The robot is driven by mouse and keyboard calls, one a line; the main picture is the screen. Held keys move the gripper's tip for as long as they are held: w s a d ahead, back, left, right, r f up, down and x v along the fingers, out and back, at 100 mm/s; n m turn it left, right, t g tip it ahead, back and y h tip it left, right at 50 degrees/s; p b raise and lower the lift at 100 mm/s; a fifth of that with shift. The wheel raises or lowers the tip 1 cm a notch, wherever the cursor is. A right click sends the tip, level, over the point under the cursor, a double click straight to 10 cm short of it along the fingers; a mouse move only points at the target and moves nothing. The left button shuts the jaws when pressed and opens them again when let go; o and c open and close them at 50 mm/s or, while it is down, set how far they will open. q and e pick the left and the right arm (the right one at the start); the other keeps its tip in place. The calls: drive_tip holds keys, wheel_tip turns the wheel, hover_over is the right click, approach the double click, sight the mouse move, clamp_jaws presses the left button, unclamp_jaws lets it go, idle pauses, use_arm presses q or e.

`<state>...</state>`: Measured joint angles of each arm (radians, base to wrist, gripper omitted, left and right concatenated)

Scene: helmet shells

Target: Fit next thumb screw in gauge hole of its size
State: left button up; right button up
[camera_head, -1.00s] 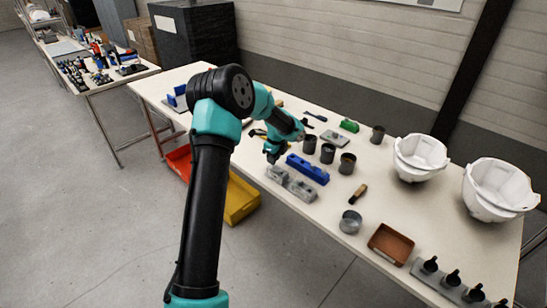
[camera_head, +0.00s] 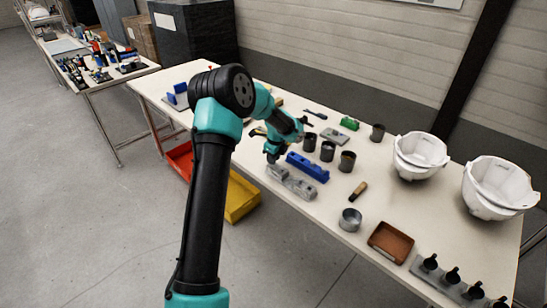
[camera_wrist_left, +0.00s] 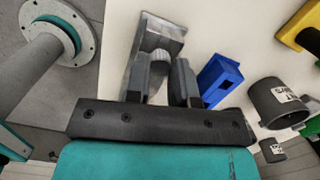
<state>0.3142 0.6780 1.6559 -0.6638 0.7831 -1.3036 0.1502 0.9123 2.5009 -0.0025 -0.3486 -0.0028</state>
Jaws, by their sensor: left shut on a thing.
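My left gripper (camera_head: 272,155) is low over the table at the left end of a grey stepped block (camera_head: 297,187). In the left wrist view the two dark fingers (camera_wrist_left: 160,85) stand apart with part of the grey block (camera_wrist_left: 165,35) between them, and they are shut on it. The palm hides its lower end. Several black-knobbed screws (camera_head: 452,277) stand upright in a grey strip at the table's front right corner. Screw sizes and gauge holes are too small to tell. My right gripper is out of view.
A blue block (camera_head: 308,168) lies beside the grey one. Dark cups (camera_head: 347,161), a metal tin (camera_head: 350,219), a brown tray (camera_head: 390,243) and white helmet shells (camera_head: 420,155) stand to the right. Yellow (camera_head: 242,198) and red bins are below the table's front edge.

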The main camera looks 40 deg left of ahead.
use_arm(q)
drive_tip(key=shift+f, duration=0.45)
idle(0.4)
drive_tip(key=o, duration=0.9)
drive_tip(key=shift+o, duration=0.2)
wheel_tip(320, 180, up, 17)
drive_tip(key=d, duration=0.2)
drive_tip(key=shift+r, duration=0.15)
drive_tip(key=shift+w, duration=0.1)
idle(0.5)
